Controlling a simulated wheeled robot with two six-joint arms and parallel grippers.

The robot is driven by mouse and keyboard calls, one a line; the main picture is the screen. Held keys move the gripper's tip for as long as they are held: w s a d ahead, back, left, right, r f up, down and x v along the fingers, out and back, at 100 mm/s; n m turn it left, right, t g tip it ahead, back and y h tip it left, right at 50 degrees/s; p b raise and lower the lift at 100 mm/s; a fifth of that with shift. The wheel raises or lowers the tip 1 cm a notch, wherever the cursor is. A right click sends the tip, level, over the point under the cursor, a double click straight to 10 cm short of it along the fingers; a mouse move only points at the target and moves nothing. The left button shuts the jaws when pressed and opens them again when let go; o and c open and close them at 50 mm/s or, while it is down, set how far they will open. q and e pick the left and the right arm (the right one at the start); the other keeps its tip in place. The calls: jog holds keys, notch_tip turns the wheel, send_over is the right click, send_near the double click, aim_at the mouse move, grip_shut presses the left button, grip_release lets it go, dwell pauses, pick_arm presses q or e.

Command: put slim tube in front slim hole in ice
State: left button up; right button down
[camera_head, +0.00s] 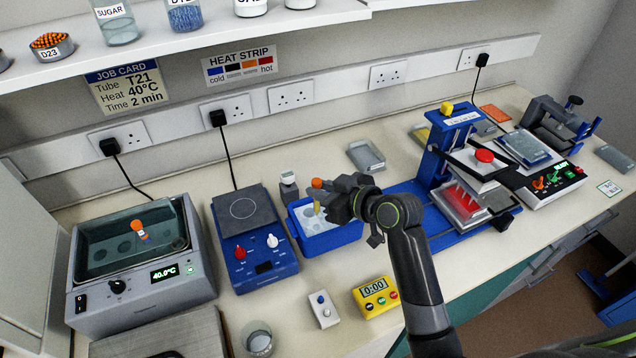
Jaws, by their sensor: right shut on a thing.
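My right gripper (325,196) is shut on a slim tube (317,207) with an orange cap and a yellowish body. My gripper and wrist hide the back right part of the ice box. My left gripper is not in view.
A blue-based device with knobs (262,250) stands close left of the ice box. A water bath (140,265) holds another orange-capped tube (138,230). A yellow timer (376,296) and a small grey switch box (323,310) lie in front. A blue press (455,195) stands right.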

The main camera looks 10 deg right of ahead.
aim_at(319, 208)
notch_tip(319, 208, down, 6)
jog(key=b, duration=0.5)
jog(key=shift+f+b, duration=0.2)
jog(key=shift+b, duration=0.15)
jog(key=shift+f+b, duration=0.5)
jog(key=shift+f, duration=0.2)
jog(key=shift+f, duration=0.25)
jog(key=shift+f+b, duration=0.85)
jog(key=c, duration=1.2)
grip_release()
jog(key=shift+c, duration=0.2)
